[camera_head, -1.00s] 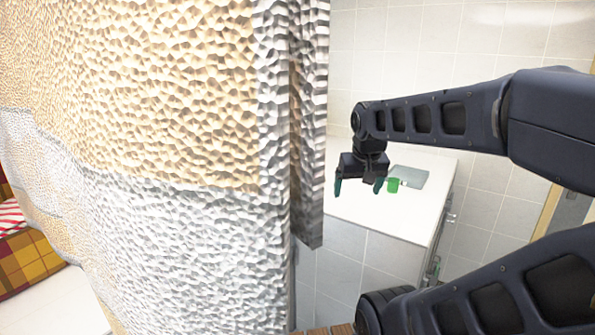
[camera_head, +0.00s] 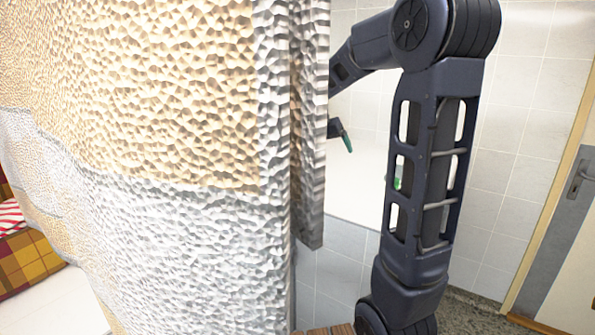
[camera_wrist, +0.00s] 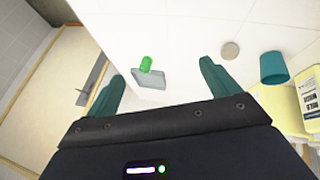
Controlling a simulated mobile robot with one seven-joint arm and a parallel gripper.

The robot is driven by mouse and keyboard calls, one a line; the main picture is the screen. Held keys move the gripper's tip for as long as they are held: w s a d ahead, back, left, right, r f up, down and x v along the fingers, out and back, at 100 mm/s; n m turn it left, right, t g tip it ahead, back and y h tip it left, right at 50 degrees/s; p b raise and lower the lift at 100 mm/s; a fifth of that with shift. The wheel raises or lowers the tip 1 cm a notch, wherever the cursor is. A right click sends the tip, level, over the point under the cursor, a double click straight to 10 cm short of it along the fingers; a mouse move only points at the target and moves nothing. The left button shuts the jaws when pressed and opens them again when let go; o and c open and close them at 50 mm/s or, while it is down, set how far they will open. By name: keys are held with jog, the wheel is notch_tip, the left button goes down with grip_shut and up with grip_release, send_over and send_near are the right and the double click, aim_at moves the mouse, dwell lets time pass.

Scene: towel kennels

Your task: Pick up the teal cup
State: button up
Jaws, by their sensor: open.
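The teal cup (camera_wrist: 273,67) stands on the white counter (camera_wrist: 190,60), toward the right of the wrist view. It is to the right of my gripper (camera_wrist: 163,88), outside its fingers and apart from them. My gripper is open and empty, with its two teal fingers spread wide. In the head view, one teal fingertip (camera_head: 346,144) shows beside the textured wall edge, above the counter. The rest of my gripper and the teal cup are hidden there.
A green object (camera_wrist: 146,64) and a grey flat item (camera_wrist: 148,79) lie between the fingers in view. A round beige item (camera_wrist: 230,51) is left of the cup. A yellow-labelled container (camera_wrist: 308,90) is close to the cup's right. A rough wall (camera_head: 150,150) blocks the head view's left.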

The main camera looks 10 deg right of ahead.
jog(key=w+a+f+m+h, duration=0.2)
jog(key=w+f, duration=0.1)
jog(key=w, duration=0.7)
jog(key=m+t+h, duration=0.3)
jog(key=m+h, duration=0.2)
jog(key=h, duration=0.1)
send_near(297, 163)
jog(key=w+f, duration=0.1)
jog(key=w, duration=0.2)
jog(key=shift+t, duration=0.4)
jog(key=shift+s+f+x, duration=0.1)
jog(key=shift+f+x, duration=0.05)
jog(key=shift+x, duration=2.65)
jog(key=shift+s+f+x, duration=0.1)
jog(key=shift+f+x, duration=0.05)
jog(key=shift+x, duration=2.65)
jog(key=c, duration=1.1)
jog(key=shift+o, duration=0.2)
jog(key=shift+r, duration=0.1)
